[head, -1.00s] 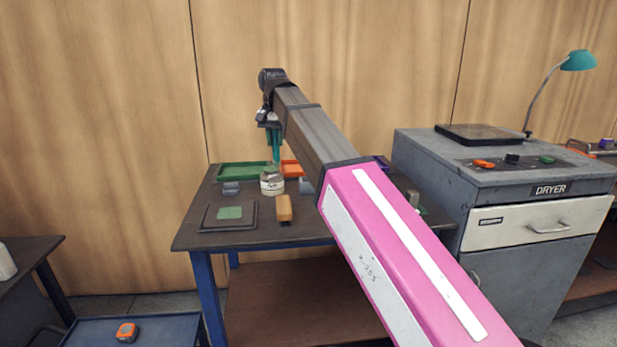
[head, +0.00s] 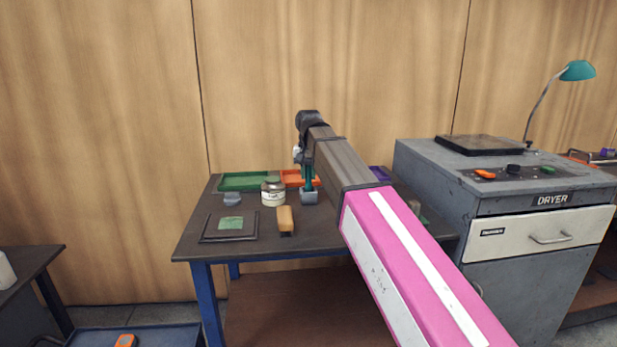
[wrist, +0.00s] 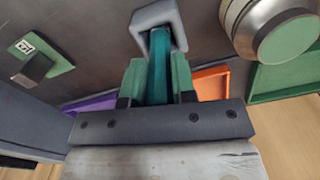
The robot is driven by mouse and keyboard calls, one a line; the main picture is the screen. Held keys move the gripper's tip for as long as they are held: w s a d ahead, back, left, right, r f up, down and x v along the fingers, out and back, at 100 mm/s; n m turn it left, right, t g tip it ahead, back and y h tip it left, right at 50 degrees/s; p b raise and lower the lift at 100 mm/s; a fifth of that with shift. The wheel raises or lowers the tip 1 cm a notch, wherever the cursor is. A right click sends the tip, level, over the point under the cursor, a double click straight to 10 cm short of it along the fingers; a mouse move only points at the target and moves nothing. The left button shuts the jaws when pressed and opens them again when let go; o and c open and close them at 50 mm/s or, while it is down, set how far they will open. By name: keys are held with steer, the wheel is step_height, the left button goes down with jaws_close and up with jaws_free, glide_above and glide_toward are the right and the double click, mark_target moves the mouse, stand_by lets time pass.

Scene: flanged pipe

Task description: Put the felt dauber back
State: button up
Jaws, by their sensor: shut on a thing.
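The felt dauber (wrist: 159,58) is a teal stick held upright between the green fingers of my gripper (wrist: 156,82). In the head view, my gripper (head: 307,180) is low over the back of the dark bench, partly hidden by my arm. A small grey square holder (head: 309,199) stands directly beneath it. In the wrist view, the dauber's far end lies within the outline of the holder's open mouth (wrist: 173,15). How deep it sits is hidden.
A labelled jar (head: 273,195) stands just left of the holder, with a tan-handled tool (head: 285,219) in front. Green (head: 243,182) and orange (head: 292,174) trays lie behind. A grey block (head: 232,200) and dark tray (head: 210,237) are farther left. The dryer (head: 535,200) stands right.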

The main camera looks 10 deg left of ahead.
steer(key=shift+f, duration=0.5)
steer(key=shift+f, duration=0.1)
steer(key=o, duration=0.9)
step_height(320, 180, up, 12)
steer(key=shift+r, duration=0.1)
